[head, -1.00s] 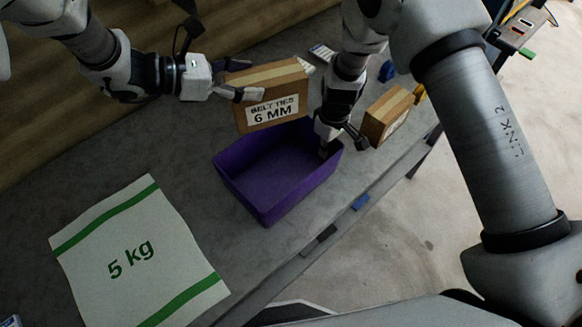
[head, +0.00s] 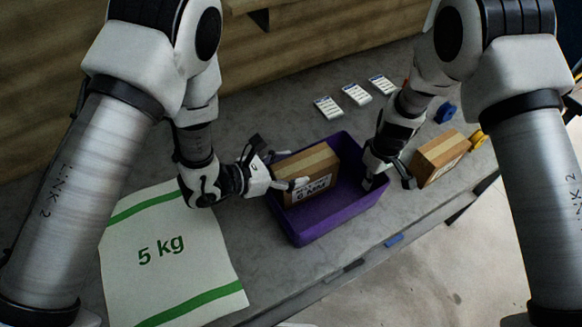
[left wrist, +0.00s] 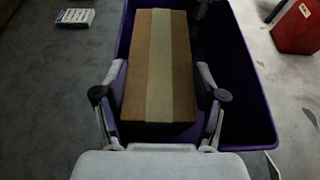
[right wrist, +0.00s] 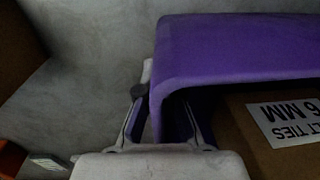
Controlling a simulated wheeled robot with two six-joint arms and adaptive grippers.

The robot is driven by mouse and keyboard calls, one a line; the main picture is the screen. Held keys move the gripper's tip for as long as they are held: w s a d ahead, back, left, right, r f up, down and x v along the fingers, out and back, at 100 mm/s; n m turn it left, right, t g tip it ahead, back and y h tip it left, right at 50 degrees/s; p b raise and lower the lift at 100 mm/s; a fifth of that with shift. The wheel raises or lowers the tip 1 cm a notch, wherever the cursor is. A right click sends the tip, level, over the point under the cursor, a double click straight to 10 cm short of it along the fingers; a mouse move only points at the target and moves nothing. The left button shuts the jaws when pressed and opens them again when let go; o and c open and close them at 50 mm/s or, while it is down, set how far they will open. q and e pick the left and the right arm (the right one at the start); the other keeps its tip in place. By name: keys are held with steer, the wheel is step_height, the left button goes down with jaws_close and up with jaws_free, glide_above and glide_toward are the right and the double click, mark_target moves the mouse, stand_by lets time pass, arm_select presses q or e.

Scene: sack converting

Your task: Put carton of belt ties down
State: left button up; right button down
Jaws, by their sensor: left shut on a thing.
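The brown carton of belt ties (head: 308,160), with a pale tape strip and a "6 MM" label, is in the left part of the purple bin (head: 322,232). Its top rises above the rim, and its underside is hidden. My left gripper (head: 285,171) is shut on the carton, one finger on each side. The left wrist view shows the carton (left wrist: 160,60) upright between the fingers. My right gripper (head: 388,181) is at the bin's right end. In the right wrist view its fingers straddle the bin wall (right wrist: 175,65); whether they clamp it is unclear.
A second brown carton (head: 440,157) stands right of the bin, beside a blue item (head: 446,112) and a yellow one (head: 477,139). Small white packs (head: 357,94) lie behind. A white "5 kg" sack (head: 165,250) lies flat at left. The table's front edge runs close to the bin.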

arm_select(q)
steer(key=shift+f, duration=0.15)
steer(key=shift+f, duration=0.35)
steer(key=o, duration=1.8)
steer(key=shift+r, duration=0.3)
steer(key=v, duration=1.2)
steer(key=shift+r, duration=0.2)
